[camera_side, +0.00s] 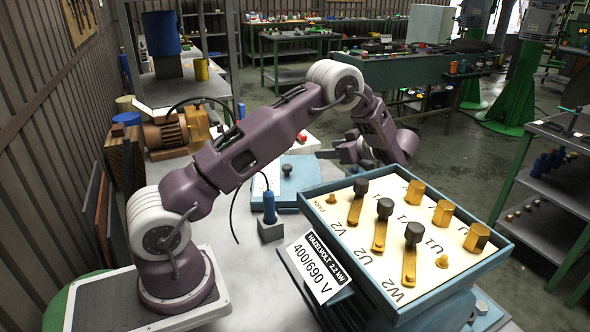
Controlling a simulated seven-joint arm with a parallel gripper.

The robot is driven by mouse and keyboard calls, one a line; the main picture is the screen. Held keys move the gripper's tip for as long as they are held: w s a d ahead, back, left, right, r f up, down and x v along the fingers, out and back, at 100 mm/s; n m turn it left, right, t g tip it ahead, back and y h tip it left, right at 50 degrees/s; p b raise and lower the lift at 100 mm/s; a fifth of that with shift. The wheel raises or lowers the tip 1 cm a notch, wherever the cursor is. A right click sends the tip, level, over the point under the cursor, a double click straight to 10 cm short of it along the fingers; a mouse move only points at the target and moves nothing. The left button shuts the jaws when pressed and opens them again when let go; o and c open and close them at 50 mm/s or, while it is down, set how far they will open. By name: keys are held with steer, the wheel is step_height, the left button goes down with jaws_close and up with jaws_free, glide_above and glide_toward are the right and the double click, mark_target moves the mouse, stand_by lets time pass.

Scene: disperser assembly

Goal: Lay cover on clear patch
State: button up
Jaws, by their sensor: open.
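A flat light-blue piece that looks like the cover (306,174) lies on the table behind the terminal box, with a small dark knob on its top. The open terminal box (318,205) stands in front, its pale inside showing gold posts and bars with black caps. My gripper (338,158) is open and appears empty, just right of the blue piece in the picture and behind the box's far edge. The box and my wrist partly hide the fingers, and I cannot tell whether they touch the blue piece.
A blue-handled tool (269,207) stands upright in a grey holder left of the box, with a black cable near it. A brown motor with a yellow block (198,124) sits at the back left. Bare grey tabletop (245,275) shows left of the box.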

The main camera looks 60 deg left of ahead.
steer(key=w+d+r+m+t+h, duration=0.1)
steer(key=w+d+r+m+t, duration=0.15)
steer(key=w+r+t, duration=0.4)
steer(key=w+d+r+m+t+h, duration=0.2)
steer(key=w+d+r+t, duration=0.2)
steer(key=r, duration=0.6)
steer(key=s+d+r+m+t+h, duration=0.3)
steer(key=d+r+m+h, duration=0.15)
steer(key=d, duration=0.45)
steer(key=s+d+r+m+t+h, duration=0.2)
steer(key=s+d+r+m+h, duration=0.15)
steer(key=d+r, duration=0.4)
steer(key=s+d+f+m+g+h, duration=0.1)
steer(key=s+d+f+m, duration=0.15)
steer(key=s, duration=0.35)
steer(key=s+d+f+m+g+h, duration=0.1)
steer(key=s+d+m+h, duration=0.1)
steer(key=s+d, duration=0.3)
steer(key=s+d+f+m+g+h, duration=0.1)
steer(key=s+d+f+m, duration=0.15)
steer(key=s, duration=0.45)
steer(key=s+a+f+m+g+y, duration=0.1)
steer(key=s+f, duration=0.3)
steer(key=s, duration=0.4)
steer(key=s+a+f+m+g+y, duration=0.1)
steer(key=s+a+f+g, duration=0.2)
steer(key=s, duration=0.5)
steer(key=shift+s+f, duration=0.4)
steer(key=shift+f, duration=0.45)
